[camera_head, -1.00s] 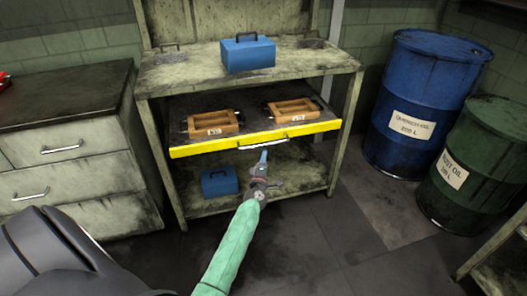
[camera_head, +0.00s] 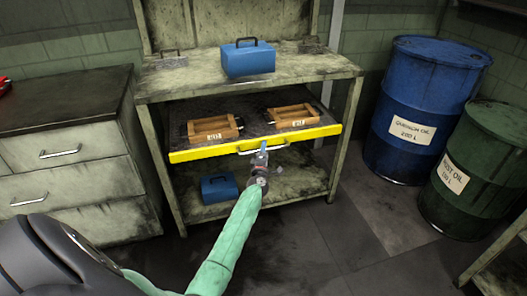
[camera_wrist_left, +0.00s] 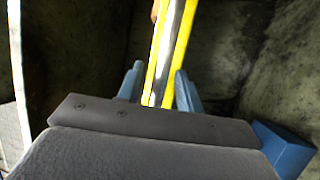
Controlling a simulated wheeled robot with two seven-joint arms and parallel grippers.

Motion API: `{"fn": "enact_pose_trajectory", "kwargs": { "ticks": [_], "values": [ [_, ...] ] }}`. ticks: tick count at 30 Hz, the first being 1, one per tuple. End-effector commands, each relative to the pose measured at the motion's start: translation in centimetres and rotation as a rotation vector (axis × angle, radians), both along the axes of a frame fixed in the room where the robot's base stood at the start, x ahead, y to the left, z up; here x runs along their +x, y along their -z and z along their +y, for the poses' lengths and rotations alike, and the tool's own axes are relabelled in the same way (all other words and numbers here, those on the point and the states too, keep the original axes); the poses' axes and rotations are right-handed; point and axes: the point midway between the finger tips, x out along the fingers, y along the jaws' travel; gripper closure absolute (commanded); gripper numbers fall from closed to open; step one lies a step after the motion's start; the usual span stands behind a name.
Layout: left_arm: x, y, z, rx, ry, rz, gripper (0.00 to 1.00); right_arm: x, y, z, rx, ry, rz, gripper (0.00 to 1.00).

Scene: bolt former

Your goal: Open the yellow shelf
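The yellow shelf (camera_head: 205,153) is a pull-out tray with a yellow front under the top of a worn metal workbench. It has a light handle (camera_head: 248,150) at the middle of its front. My left gripper (camera_head: 262,147) is at the right part of this handle. In the left wrist view, my blue fingers (camera_wrist_left: 158,88) stand apart on both sides of the yellow front (camera_wrist_left: 184,45) and the pale handle strip. I cannot tell whether they touch the handle. My right gripper is not in view.
Two wooden boxes (camera_head: 213,127) (camera_head: 294,116) sit on the shelf. A blue toolbox (camera_head: 248,60) stands on the bench top, another (camera_head: 219,187) on the lower level. Drawers (camera_head: 75,155) stand left, a blue drum (camera_head: 412,105) and a green drum (camera_head: 470,170) right. Floor in front is partly clear.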

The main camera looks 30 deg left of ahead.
Motion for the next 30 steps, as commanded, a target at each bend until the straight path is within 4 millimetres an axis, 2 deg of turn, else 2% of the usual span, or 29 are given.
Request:
{"fn": "enact_pose_trajectory", "kwargs": {
  "ticks": [3, 9, 20, 26, 30],
  "values": [
    [0.0, 0.0, 0.0, 0.0, 0.0, 0.0, 0.64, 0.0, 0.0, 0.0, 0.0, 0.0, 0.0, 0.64],
    [0.0, 0.0, 0.0, 0.0, 0.0, 0.0, 1.0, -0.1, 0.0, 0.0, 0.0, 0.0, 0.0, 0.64],
    [-0.5, 0.0, -0.6, -0.002, 0.001, 0.001, 1.0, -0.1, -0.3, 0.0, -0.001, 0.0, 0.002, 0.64],
    [-2.4, -0.2, -2.8, -0.003, 0.001, 0.003, 1.0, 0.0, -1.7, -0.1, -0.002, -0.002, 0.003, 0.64],
    [-4.4, -0.2, -5.2, -0.003, 0.002, 0.003, 1.0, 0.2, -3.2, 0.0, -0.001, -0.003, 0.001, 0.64]
  ]
}}
